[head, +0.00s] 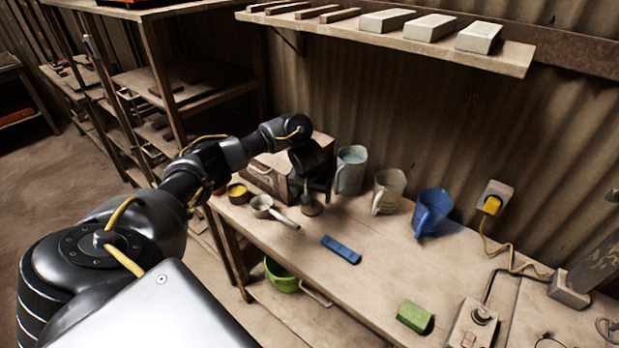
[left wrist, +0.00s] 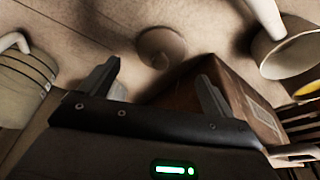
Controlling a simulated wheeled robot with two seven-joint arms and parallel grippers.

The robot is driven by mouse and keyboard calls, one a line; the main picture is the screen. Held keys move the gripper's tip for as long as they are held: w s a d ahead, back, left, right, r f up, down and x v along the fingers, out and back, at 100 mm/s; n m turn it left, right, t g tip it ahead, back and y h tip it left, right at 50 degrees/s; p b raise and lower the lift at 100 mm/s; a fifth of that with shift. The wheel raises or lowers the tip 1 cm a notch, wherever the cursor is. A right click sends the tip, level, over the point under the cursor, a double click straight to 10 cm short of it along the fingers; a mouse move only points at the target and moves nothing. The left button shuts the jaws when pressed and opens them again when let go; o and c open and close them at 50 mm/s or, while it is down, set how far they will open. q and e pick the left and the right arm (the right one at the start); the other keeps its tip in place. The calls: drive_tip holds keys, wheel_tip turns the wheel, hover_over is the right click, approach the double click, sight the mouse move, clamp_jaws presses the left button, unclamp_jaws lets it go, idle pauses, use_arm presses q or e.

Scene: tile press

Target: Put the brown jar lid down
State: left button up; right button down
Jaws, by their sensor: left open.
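The brown jar lid (head: 311,208) is a small round disc with a knob. It lies on the workbench (head: 375,265) in front of the wooden box. In the left wrist view the lid (left wrist: 160,46) lies just beyond my fingertips, apart from them, with bare bench around it. My left gripper (head: 316,187) is open, with nothing between its fingers; the two spread fingers also show in the left wrist view (left wrist: 158,75). In the head view the gripper hides part of the box. My right gripper is in neither view.
A wooden box (head: 268,175) stands behind the lid. A small saucepan (head: 262,206) and a yellow-filled pot (head: 238,193) are to its left. A grey mug (head: 350,172), beige jug (head: 388,192) and blue jug (head: 431,213) stand right. A blue block (head: 341,250) lies in front.

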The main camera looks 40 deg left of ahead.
sight(309, 214)
use_arm(q)
drive_tip(key=p+v, duration=0.3)
drive_tip(key=v, duration=0.4)
drive_tip(key=shift+s+r, duration=0.2)
drive_tip(key=shift+r, duration=0.15)
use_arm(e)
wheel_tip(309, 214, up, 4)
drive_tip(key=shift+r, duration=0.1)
use_arm(q)
drive_tip(key=shift+d, duration=0.1)
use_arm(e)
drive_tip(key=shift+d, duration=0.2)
